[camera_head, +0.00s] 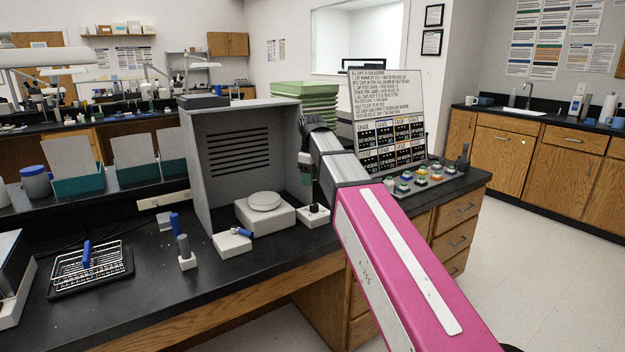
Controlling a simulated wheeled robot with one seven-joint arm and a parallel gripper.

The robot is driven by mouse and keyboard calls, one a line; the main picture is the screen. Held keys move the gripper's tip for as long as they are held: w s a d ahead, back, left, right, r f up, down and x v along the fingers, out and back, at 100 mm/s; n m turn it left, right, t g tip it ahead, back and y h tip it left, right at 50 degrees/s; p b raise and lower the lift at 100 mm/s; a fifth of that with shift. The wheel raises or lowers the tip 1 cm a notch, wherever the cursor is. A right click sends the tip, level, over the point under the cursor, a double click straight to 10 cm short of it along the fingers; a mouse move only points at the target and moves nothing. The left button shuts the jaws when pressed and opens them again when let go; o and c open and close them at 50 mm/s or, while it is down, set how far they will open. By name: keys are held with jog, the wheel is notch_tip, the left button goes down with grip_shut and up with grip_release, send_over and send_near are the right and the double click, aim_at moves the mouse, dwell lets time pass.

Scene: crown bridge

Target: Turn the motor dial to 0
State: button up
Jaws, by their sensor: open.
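A small white box with a black dial (314,209) on top stands on the black bench, right of a white round-topped unit. It looks like the motor dial. Its markings are too small to read, so I cannot tell its setting. My gripper (306,183) points down just above and slightly left of the dial, partly hidden by my pink arm. It is open and appears empty. I cannot tell whether its fingertips touch the dial.
A grey vented hood (243,150) stands behind the white round-topped unit (265,209). A small white block with a blue handle (233,241) is to the left. A wire rack (88,262) and a tray of coloured pieces (420,179) flank the area.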

aim_at(314, 204)
dwell(0.3)
jog(key=f+m, duration=0.3)
jog(key=m, duration=0.3)
jog(key=f+m, duration=0.4)
jog(key=m, duration=0.2)
jog(key=f+m, duration=0.3)
jog(key=m, duration=0.3)
jog(key=shift+w+d+f+g, duration=0.1)
jog(key=shift+d+f+g, duration=0.05)
jog(key=shift+d+g, duration=0.15)
jog(key=c, duration=0.9)
